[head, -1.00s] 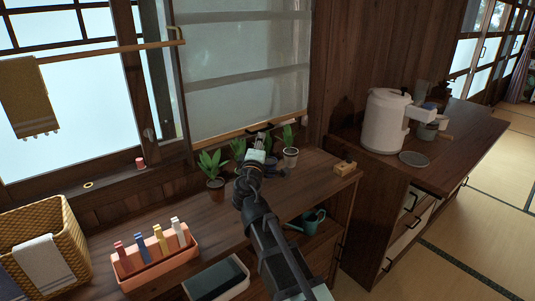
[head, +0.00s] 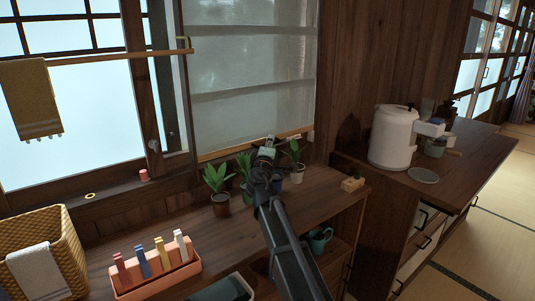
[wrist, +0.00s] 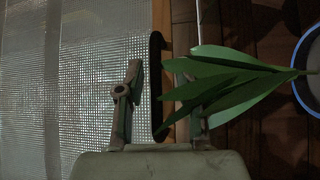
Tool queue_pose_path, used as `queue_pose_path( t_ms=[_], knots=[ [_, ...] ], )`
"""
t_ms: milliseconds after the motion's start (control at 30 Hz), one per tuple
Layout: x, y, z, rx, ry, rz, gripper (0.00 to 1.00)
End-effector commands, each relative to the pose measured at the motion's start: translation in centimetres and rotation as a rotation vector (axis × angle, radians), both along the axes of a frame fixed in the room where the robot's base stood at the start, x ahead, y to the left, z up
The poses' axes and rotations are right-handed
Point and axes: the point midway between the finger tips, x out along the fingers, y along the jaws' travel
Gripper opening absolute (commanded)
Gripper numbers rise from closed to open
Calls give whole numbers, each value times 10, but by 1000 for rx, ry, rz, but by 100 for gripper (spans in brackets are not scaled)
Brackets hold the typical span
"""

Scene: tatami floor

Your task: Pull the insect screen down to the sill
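The insect screen (head: 250,105) hangs over the right window panel, with a light wooden bar (head: 225,151) along its bottom edge. In the wrist view its mesh (wrist: 95,60) fills the left side, and the bar (wrist: 162,18) runs upright in the picture. A dark, slim pull handle (wrist: 156,70) lies along the bar. My gripper (head: 265,148) is at the bar; in the wrist view its fingers (wrist: 162,100) are apart, one each side of the handle. Leaves partly cover the right finger. Whether either finger touches the handle cannot be told.
Potted plants (head: 216,180) stand on the counter below the screen, close to my gripper; one's leaves (wrist: 230,80) cross the wrist view. A wooden block (head: 352,184) is to the right. A coral caddy (head: 157,274) and woven basket (head: 40,250) are at left.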

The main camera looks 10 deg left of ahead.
Motion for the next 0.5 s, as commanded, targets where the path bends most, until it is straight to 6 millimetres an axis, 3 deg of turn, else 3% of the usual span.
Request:
queue_pose_path(
  t_ms=[33, 500],
  knots=[
    [-2, 0, 16, 0, 0, 1, 36],
    [-4, 1, 78, -1, -2, 2, 36]
  ],
)
